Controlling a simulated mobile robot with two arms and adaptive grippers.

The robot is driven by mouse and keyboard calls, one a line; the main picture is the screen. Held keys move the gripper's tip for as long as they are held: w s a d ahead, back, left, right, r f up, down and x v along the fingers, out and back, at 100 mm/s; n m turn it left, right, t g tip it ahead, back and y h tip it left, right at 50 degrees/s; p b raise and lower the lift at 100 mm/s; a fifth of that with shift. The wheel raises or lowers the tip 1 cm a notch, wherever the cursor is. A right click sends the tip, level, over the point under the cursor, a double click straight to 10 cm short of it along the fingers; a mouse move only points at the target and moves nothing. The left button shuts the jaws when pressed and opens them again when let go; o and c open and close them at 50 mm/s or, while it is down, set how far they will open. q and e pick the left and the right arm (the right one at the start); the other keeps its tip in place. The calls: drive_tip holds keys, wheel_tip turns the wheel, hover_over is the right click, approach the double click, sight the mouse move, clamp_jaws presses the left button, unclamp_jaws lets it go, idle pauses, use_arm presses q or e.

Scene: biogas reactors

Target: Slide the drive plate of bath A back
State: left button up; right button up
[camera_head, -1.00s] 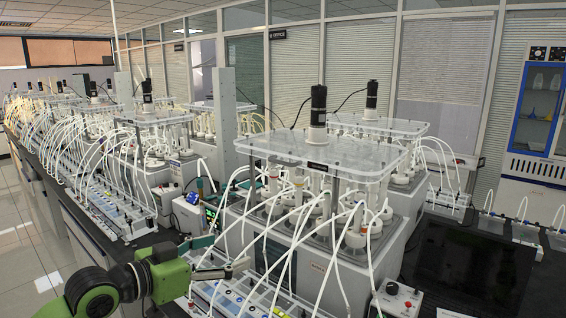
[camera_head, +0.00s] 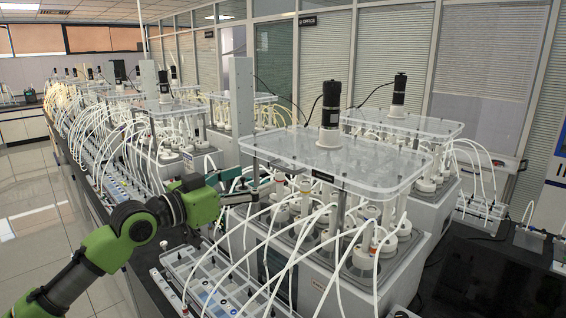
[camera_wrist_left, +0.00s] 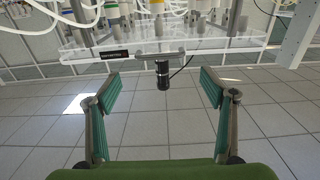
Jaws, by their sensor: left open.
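The nearest bath (camera_head: 385,270) carries a clear drive plate (camera_head: 400,178) on posts, with a black motor on a white collar (camera_head: 329,125) on top. A small dark label, too small to read, is on the plate's front edge. My left gripper (camera_head: 258,186) is open and empty by the plate's front left corner, a little below plate height; I cannot tell if it touches. In the left wrist view the scene looks upside down. The open fingers (camera_wrist_left: 160,86) point toward the plate's edge (camera_wrist_left: 225,45) and a grey bar (camera_wrist_left: 160,48) there. My right gripper is not in view.
White tubes (camera_head: 290,235) arch from the bath to a tray of small units (camera_head: 195,270) on the dark bench, below my gripper. A grey upright column (camera_head: 241,100) stands behind. Other baths line the bench. Open floor (camera_head: 35,215) lies to the left.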

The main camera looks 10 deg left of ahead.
sight(282, 169)
use_arm(q)
drive_tip(key=p+x, duration=0.3)
drive_tip(key=x, duration=0.6)
drive_tip(key=shift+d+r, duration=0.1)
drive_tip(key=shift+d, duration=0.05)
drive_tip(key=shift+w+d+p, duration=0.3)
drive_tip(key=shift+w+p, duration=0.15)
drive_tip(key=shift+w, duration=0.05)
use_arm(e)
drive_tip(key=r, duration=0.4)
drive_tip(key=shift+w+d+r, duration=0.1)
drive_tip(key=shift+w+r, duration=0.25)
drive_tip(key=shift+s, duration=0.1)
